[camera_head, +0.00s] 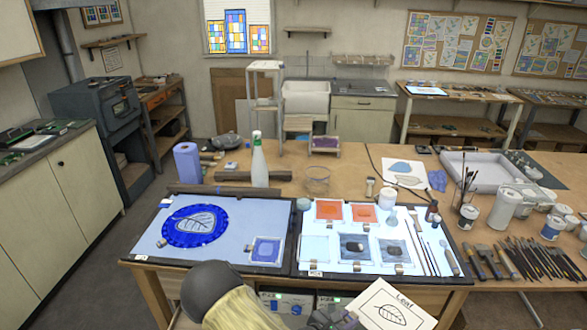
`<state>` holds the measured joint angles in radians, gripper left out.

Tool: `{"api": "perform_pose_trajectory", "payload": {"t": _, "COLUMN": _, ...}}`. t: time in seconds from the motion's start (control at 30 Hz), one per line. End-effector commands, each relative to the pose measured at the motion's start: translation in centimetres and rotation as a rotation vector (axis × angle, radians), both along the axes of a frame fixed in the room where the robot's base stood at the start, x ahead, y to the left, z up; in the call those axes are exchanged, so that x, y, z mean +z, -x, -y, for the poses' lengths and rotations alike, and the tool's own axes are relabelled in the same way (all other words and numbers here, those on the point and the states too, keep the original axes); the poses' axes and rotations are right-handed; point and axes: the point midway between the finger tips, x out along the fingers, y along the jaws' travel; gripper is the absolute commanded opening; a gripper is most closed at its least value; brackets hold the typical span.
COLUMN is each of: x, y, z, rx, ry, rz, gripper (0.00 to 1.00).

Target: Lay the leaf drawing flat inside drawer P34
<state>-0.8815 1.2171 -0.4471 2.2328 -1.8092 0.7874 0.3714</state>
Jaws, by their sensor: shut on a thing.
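The leaf drawing (392,308) is a white sheet with the word "Leaf" above a black leaf outline. It is at the bottom of the view, in front of the light table's near edge, and looks tilted. My gripper (338,318) is shut on the sheet's left side; the exact grip is partly cut off by the frame. The labels are too small to read surely, so I cannot tell which is P34. My arm and the sheet hide part of them.
A white bottle (259,160) and a blue roll (187,161) stand behind. Jars and many tools crowd the right. Floor shows at the left.

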Motion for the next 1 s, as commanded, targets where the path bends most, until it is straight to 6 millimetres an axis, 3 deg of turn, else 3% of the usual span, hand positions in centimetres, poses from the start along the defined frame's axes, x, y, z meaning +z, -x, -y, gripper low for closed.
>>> {"api": "perform_pose_trajectory", "payload": {"t": 0.47, "x": -0.7, "y": 0.2, "z": 1.4, "rx": -0.019, "ry": 0.005, "rz": 0.001, "gripper": 0.0}}
{"api": "perform_pose_trajectory", "payload": {"t": 0.8, "x": -4.9, "y": 0.2, "z": 6.9, "rx": -0.02, "ry": 0.006, "rz": 0.001, "gripper": 0.0}}
{"api": "perform_pose_trajectory", "payload": {"t": 1.0, "x": -5.1, "y": 0.2, "z": 7.8, "rx": -0.015, "ry": 0.0, "rz": 0.002, "gripper": 0.0}}
